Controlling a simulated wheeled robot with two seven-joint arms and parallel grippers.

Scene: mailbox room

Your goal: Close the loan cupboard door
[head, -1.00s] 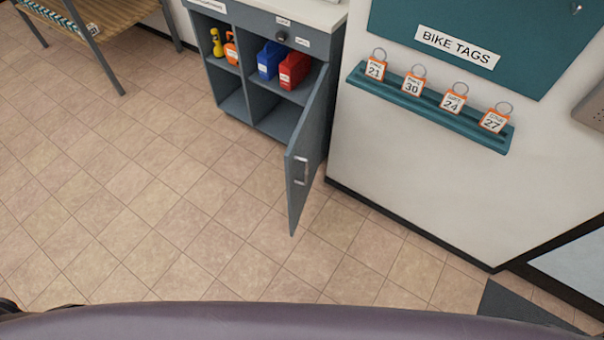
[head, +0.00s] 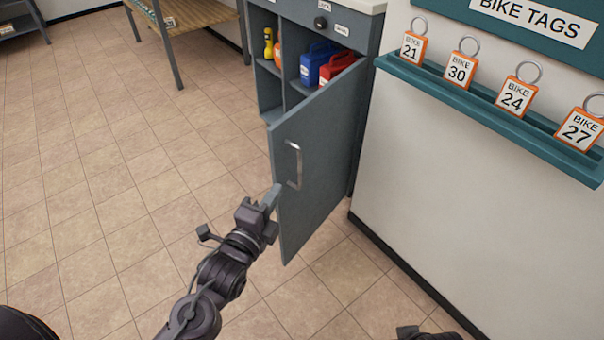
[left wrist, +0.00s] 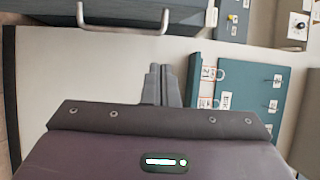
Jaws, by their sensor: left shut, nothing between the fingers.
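The loan cupboard is grey, and its door (head: 318,172) stands open, swung out toward me, hinged on the right. The door has a silver bar handle (head: 295,165) near its free edge. The handle also shows at the top of the left wrist view (left wrist: 122,30). My left gripper (head: 273,196) is shut and empty, close to the door's outer face by the free edge, below and left of the handle. I cannot tell whether it touches the door.
The cupboard shelves hold a blue container (head: 318,62), a red container (head: 338,66) and a yellow item (head: 268,44). A teal rack (head: 480,110) with several bike tags is on the wall at right. A slatted bench (head: 190,14) stands behind; the tiled floor at left is clear.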

